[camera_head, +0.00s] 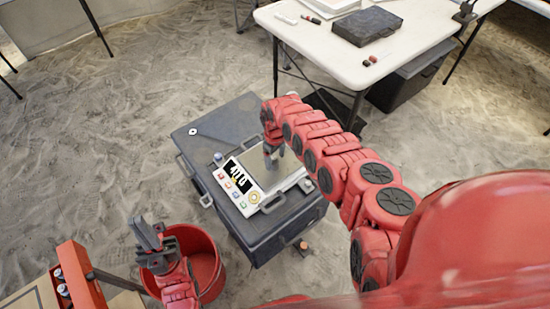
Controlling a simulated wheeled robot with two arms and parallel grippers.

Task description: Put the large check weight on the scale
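The scale (262,197) lies on top of a dark grey case (225,122). Its lit display (237,178) shows digits that look like 411 G. My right gripper (273,160) points down over the scale's weighing plate (293,168). The fingertips are small and partly hidden, so I cannot tell whether they hold a weight. A small grey metal piece (218,158), possibly a weight, stands on the case left of the scale. I cannot clearly identify the large check weight. My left gripper (147,234) is away from the scale, above a red bucket (213,262); its opening is unclear.
A flat ring (193,131) lies on the case's far left corner. A white table (330,52) with a dark box (366,26) stands behind. A red rack (80,275) is at lower left.

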